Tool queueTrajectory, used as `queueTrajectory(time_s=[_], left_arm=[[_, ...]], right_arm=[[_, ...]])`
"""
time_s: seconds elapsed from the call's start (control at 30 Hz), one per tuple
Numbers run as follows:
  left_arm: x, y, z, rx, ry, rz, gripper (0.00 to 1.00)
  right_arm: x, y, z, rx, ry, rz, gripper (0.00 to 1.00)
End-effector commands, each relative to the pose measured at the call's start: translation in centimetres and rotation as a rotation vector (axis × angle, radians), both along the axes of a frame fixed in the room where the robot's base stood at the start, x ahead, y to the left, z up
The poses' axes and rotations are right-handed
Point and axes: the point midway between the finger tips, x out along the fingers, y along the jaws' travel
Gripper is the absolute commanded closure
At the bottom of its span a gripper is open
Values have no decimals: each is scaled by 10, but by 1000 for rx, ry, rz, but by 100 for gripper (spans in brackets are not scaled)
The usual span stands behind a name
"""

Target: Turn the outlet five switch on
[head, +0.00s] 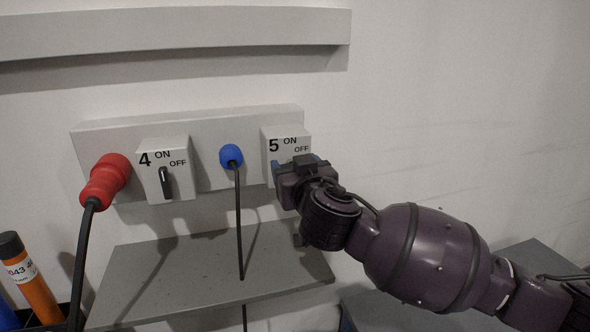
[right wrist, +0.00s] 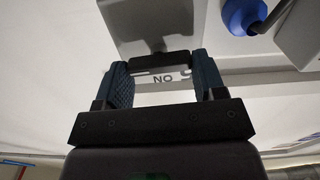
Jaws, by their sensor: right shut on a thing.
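The outlet five box (head: 268,142) is a white switch box marked 5, ON and OFF, at the right end of the wall panel in the head view. My right gripper (head: 297,167) is at its front and hides the switch there. In the right wrist view, the box face is upside down, and the dark switch knob (right wrist: 160,60) sits between the blue finger pads of my right gripper (right wrist: 160,68). The gripper is shut on the knob. The knob's exact setting is hard to tell. My left gripper is not in view.
The outlet four box (head: 164,170) with its black knob is on the left. A red plug (head: 106,180) and a blue plug (head: 231,156) with hanging cables are on the panel (head: 200,128). A grey shelf (head: 200,265) lies below. Orange tool (head: 30,280) at lower left.

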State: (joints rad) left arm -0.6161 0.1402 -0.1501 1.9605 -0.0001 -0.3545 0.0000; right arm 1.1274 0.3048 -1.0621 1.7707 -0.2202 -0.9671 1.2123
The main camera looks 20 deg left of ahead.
Motion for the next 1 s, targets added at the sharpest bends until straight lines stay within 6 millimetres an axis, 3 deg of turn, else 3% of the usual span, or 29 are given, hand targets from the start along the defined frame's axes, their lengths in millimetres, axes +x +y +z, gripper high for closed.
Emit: queueTrajectory(time_s=[0.57, 1.0], left_arm=[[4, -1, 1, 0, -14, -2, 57], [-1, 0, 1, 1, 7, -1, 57]], right_arm=[[-1, 1, 0, -264, -177, -1, 60], [-2, 3, -1, -596, -401, -1, 60]])
